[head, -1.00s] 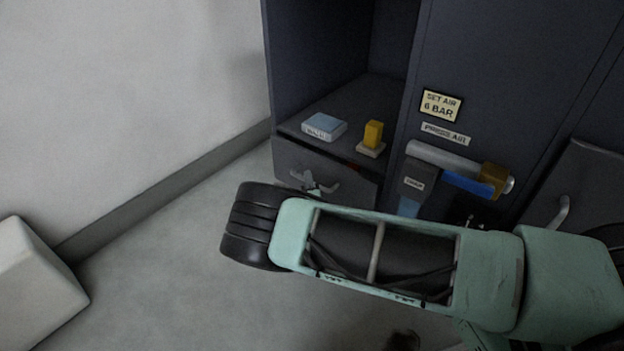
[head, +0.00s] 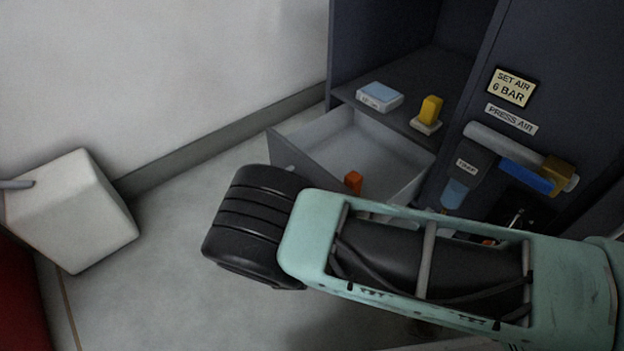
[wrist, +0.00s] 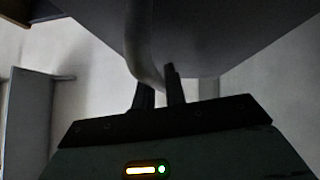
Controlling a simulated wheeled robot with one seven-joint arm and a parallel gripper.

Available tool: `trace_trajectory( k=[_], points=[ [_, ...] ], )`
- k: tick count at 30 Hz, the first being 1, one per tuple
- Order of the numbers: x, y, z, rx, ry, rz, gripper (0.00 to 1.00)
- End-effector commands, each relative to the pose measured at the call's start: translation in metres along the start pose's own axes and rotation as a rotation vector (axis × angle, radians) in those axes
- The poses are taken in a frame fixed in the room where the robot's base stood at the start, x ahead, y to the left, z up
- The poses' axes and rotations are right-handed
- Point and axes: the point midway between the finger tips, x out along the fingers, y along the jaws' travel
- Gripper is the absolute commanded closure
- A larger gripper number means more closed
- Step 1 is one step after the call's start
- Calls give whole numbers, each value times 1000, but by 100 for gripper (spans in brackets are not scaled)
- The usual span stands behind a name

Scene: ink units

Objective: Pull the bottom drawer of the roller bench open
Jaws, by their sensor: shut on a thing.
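The bottom drawer (head: 345,140) of the roller bench stands pulled out in the head view, its pale inside showing, with a small orange block (head: 353,182) in it. The drawer's front panel (head: 290,155) is partly hidden behind my arm. In the wrist view my gripper (wrist: 158,88) has its two dark fingers shut on the curved grey drawer handle (wrist: 146,50). The drawer front's dark underside or face (wrist: 210,35) fills the top of that view. My gripper is hidden behind my arm in the head view.
A blue-and-white box (head: 380,96) and a yellow block on a pale base (head: 430,112) sit on the shelf above the drawer. A press unit (head: 505,155) is to the right. A white block-shaped thing (head: 75,210) stands at left. Floor between is clear.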

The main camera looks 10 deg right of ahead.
Motion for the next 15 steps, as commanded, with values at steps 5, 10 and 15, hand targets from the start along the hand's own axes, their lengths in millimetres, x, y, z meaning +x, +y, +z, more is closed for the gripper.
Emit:
trace_trajectory(
  k=[5, 10, 15],
  points=[
    [-10, 1, -8, -1, -1, -1, 100],
    [-12, 2, -10, -2, -2, -2, 100],
    [-12, 2, -10, -2, -2, -2, 100]
  ],
)
